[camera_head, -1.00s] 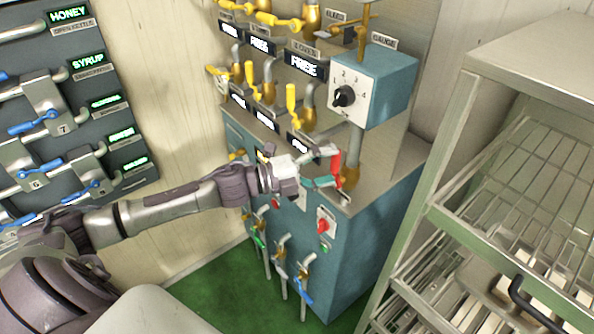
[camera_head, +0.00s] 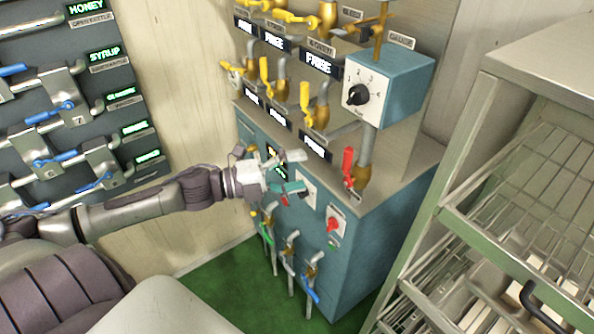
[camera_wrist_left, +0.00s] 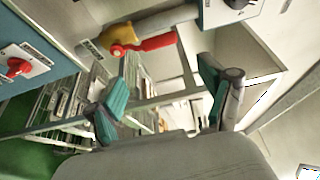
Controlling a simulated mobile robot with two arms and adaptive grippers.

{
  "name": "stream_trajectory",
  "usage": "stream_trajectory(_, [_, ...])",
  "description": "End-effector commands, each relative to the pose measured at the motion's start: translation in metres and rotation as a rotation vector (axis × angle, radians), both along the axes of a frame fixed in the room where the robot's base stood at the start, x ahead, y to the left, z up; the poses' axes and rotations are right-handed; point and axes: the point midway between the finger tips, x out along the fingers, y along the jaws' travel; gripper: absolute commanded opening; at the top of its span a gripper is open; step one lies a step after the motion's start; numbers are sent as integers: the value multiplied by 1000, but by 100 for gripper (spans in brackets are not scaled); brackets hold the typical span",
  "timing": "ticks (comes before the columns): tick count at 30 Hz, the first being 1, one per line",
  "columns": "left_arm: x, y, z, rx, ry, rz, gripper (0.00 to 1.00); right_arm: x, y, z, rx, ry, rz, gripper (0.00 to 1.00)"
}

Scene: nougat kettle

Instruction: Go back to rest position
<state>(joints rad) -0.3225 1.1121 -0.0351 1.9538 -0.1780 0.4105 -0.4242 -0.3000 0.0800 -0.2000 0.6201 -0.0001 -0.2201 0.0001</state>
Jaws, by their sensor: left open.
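My left gripper (camera_head: 291,171) is open and empty in the head view, in front of the upper front of the blue kettle cabinet (camera_head: 375,225). Its teal-padded fingers (camera_wrist_left: 160,110) stand wide apart in the left wrist view. The red valve handle (camera_head: 348,168) stands upright on a brass valve to the right of the gripper, apart from it. In the left wrist view the red handle (camera_wrist_left: 150,45) shows beyond the fingers, with nothing between them. My right gripper is not in view.
Yellow-handled valves (camera_head: 305,97) line the panel. A metal rack (camera_head: 500,190) stands at right. A honey and syrup panel (camera_head: 75,120) with blue handles is at left. Green floor (camera_head: 215,285) is clear below.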

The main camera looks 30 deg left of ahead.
Motion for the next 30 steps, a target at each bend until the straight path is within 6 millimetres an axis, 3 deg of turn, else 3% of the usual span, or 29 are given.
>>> stream_trajectory(13, [1,1,-1,-2,3,4,81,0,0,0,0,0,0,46])
stream_trajectory(17, [9,19,-26,-36,49,77,81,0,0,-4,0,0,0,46])
stream_trajectory(20, [19,52,-72,-98,138,206,81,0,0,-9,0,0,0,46])
stream_trajectory(23, [22,90,-137,-180,260,369,81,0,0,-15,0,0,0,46])
stream_trajectory(27, [5,129,-237,-295,446,587,81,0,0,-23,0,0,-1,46])
stream_trajectory(30, [-19,144,-308,-369,579,728,81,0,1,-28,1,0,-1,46])
